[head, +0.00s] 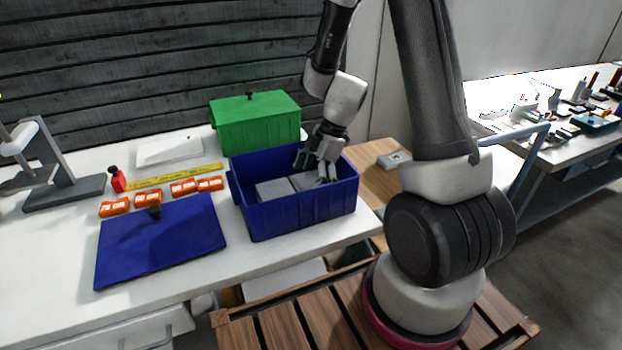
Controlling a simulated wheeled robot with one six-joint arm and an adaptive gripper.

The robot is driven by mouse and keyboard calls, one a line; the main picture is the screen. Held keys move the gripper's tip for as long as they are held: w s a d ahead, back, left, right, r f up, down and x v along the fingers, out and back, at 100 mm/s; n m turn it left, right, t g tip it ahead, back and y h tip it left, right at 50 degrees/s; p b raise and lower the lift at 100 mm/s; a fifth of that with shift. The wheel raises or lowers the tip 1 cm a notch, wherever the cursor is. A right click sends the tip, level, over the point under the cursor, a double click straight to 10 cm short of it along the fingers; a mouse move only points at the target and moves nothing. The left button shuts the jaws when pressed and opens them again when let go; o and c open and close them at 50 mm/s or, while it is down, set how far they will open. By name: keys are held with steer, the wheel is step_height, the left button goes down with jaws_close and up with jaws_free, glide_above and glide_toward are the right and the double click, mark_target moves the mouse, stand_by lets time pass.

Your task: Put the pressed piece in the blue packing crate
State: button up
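The blue packing crate (305,218) stands open near the right end of the white table. Grey blocks lie inside it: one at the left (274,190) and another beside it (303,182), partly covered by my gripper. I cannot tell which one is the pressed piece. My gripper (318,170) points down into the crate on its right side, its fingers below the rim level. Whether the fingers touch or hold a block is too small to tell. A blue lid (170,245) with a black knob lies flat on the table left of the crate.
A closed green crate (258,125) stands right behind the blue one. Several orange weights or labels (148,199), a yellow ruler (175,177), a white tray (168,149) and a grey stand (62,190) are to the left. A wooden surface with a small grey device (394,160) is at right.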

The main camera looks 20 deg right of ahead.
steer(key=v, duration=1.2)
steer(key=s+d+r+m+t+h, duration=0.2)
steer(key=s+r+m, duration=0.5)
steer(key=s+m, duration=0.2)
steer(key=s+d+r+m+t+h, duration=0.2)
steer(key=s+d+r+m, duration=0.1)
steer(key=s+r+m, duration=0.4)
steer(key=s+m, duration=0.2)
steer(key=s, duration=0.1)
steer(key=shift+r+h, duration=0.3)
steer(key=shift+r, duration=0.05)
